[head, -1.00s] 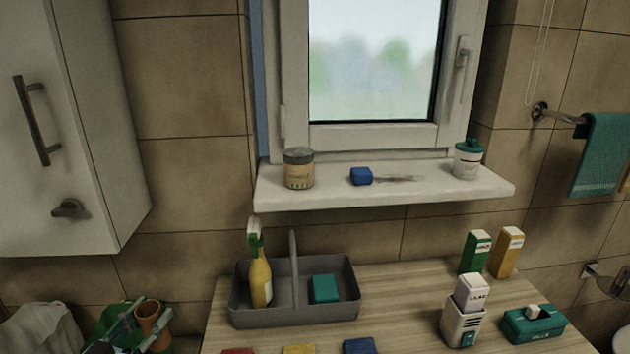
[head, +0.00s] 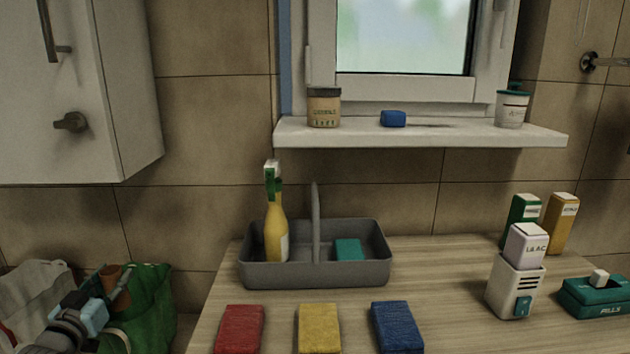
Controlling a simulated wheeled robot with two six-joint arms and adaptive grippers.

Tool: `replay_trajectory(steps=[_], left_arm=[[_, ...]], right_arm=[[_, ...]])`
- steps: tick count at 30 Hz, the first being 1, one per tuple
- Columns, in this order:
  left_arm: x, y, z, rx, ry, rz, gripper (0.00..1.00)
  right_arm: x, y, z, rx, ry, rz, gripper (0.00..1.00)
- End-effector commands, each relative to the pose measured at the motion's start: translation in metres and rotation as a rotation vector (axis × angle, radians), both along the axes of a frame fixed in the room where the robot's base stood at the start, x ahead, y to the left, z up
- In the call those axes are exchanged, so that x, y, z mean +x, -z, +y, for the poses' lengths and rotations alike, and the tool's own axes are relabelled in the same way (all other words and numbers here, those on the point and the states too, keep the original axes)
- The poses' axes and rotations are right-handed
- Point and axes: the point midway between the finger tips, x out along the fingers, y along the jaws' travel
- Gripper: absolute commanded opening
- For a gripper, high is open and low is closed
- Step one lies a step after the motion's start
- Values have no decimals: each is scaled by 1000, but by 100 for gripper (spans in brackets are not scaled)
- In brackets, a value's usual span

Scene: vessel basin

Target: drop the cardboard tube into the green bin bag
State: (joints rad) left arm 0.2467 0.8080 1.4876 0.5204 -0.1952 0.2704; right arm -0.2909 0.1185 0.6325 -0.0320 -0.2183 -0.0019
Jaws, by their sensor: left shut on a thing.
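The brown cardboard tube (head: 118,290) is at the lower left, tilted, in front of the green bin bag (head: 148,312). My left gripper (head: 98,303) comes in from the lower left and is shut on the tube. The tube overlaps the bag's left part in the picture; I cannot tell whether its lower end is inside the bag's mouth. The gripper and arm hide part of the bag. My right gripper is not in view.
A pale grey bag (head: 35,290) stands left of the green one. A wooden counter (head: 440,285) to the right holds a grey caddy (head: 315,268), red, yellow and blue blocks, and several boxes. A white cabinet (head: 70,95) hangs above the bags.

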Motion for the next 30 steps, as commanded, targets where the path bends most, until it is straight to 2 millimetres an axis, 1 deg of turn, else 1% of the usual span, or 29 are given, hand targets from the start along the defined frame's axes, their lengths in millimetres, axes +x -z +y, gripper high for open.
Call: replay_trajectory(steps=[6,7,10,11,17,20,23,26,30], left_arm=[[0,-1,0,1,0,-1,27],[0,-1,0,1,0,-1,42],[0,-1,0,0,1,-1,58],[0,-1,0,0,1,-1,61],[0,-1,0,0,1,0,61],[0,-3,0,1,1,-1,61],[0,-14,0,4,2,-3,61],[0,-37,0,5,2,-5,61],[0,-73,0,5,1,-5,61]], right_arm=[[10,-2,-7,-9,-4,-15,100],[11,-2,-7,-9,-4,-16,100],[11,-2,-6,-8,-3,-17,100],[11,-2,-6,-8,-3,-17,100],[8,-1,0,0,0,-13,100],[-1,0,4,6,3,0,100],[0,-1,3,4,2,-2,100],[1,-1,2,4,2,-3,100],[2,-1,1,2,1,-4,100]])
